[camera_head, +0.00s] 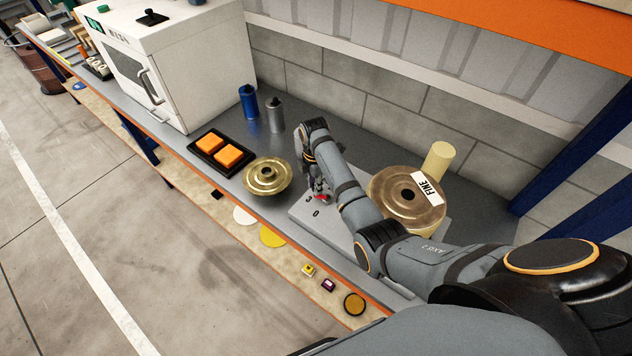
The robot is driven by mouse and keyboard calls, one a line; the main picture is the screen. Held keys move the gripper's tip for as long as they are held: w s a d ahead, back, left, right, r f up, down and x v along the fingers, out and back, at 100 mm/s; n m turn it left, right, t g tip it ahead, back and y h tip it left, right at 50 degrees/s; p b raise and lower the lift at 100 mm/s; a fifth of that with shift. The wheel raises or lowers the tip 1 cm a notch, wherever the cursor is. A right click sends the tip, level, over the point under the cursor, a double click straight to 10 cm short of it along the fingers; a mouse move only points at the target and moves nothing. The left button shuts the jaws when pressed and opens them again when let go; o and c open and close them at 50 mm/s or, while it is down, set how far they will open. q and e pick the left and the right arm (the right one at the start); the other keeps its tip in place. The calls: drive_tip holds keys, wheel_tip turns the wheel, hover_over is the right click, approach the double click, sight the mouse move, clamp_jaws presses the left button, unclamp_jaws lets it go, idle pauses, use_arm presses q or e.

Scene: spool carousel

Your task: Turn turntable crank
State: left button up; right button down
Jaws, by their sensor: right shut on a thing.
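The turntable has a grey base plate (333,236) on the bench, with the marks 3 and 0 at its left end. A brass spool (398,205) with a white FINE label sits on the turntable's right part. My right gripper (319,191) points down over the left end of the base, by the marks. It is shut on the crank, which is mostly hidden by the gripper and arm. A small red part (321,197) shows at the fingertips. My left gripper is not in view.
A second brass spool (268,177) lies left of the turntable. Beyond are a black tray (205,144) with orange blocks, a blue bottle (248,101), a grey bottle (275,115) and a white cabinet (200,70). A pale yellow cylinder (438,158) stands behind the labelled spool.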

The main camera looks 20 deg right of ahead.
drive_tip(key=shift+s+a+n, duration=0.15)
drive_tip(key=shift+s+n, duration=0.05)
drive_tip(key=shift+n, duration=0.5)
drive_tip(key=c, duration=1.1)
unclamp_jaws()
drive_tip(key=shift+s+r, duration=0.1)
drive_tip(key=shift+s, duration=0.1)
wheel_tip(320, 180, up, 8)
drive_tip(key=shift+f, duration=0.25)
drive_tip(key=shift+c, duration=0.2)
